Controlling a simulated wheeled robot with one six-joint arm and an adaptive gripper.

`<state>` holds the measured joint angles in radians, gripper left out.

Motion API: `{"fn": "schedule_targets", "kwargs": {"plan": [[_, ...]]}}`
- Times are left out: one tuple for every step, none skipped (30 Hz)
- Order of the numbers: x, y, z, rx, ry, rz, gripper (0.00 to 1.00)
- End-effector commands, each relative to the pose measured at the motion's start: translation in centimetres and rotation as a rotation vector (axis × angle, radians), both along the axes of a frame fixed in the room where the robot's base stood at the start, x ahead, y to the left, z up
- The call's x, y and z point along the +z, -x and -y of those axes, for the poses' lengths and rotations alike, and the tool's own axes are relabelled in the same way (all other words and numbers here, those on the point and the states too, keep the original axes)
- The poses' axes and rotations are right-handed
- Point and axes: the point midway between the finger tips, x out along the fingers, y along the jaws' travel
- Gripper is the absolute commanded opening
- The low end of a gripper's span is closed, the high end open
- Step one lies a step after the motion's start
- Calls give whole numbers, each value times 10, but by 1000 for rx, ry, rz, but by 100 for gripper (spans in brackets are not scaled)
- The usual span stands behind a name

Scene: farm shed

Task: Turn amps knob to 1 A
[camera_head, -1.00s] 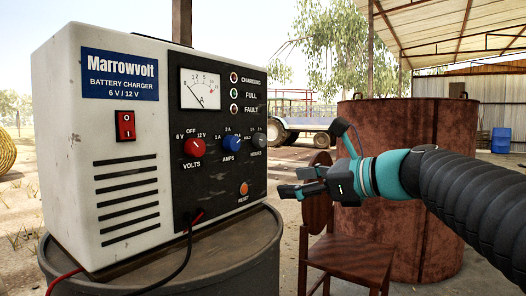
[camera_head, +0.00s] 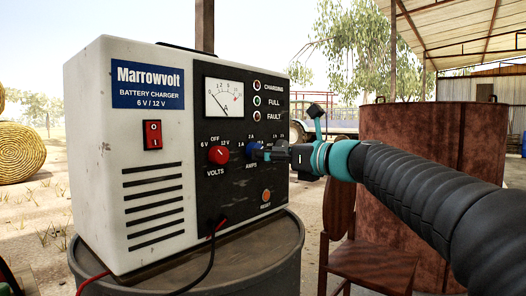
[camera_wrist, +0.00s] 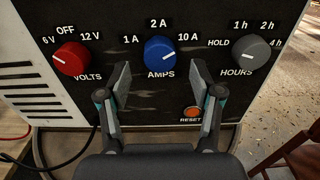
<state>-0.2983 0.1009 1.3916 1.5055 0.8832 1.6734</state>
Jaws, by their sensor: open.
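The battery charger (camera_head: 90,150) stands on a drum, its dark panel facing my arm. The blue amps knob (camera_wrist: 160,53) sits mid-panel, with labels 1 A at its left, 2 A above and 10 A at its right. Its pointer appears turned toward the upper right, near 10 A, but the mark is small. In the head view the knob (camera_head: 253,151) is partly covered by my gripper (camera_head: 270,152). In the wrist view my gripper (camera_wrist: 161,80) is open and empty, its fingers apart just below and to either side of the knob. Contact cannot be told.
The red volts knob (camera_wrist: 71,58) is left of the amps knob and the grey hours knob (camera_wrist: 250,53) is right. The orange reset button (camera_wrist: 193,113) is below, near the right finger. Black and red cables leave the panel's lower left. A chair (camera_head: 370,262) stands below my arm.

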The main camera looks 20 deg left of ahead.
Motion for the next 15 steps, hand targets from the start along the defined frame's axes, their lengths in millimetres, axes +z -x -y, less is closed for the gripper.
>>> {"fn": "schedule_targets", "kwargs": {"plan": [[1, -3, -7, 1, 0, 0, 65], [1, -4, -10, 1, 0, 0, 65], [0, -6, -14, 1, 0, 0, 65], [0, -6, -16, 2, 0, 0, 65], [1, -7, -18, 1, 0, 0, 65], [1, -8, -20, 0, -1, 1, 65], [1, -9, -21, 0, -1, 1, 65], [1, -9, -22, -1, -1, 1, 65], [1, -10, -23, -1, -1, 1, 65], [1, -10, -23, -1, -1, 1, 65], [1, -10, -24, -1, -1, 1, 65], [0, -10, -24, -1, -1, 1, 65], [0, -10, -24, -1, -1, 1, 65], [0, -10, -24, -1, -1, 1, 65], [0, -10, -24, -1, -1, 1, 65]]}}
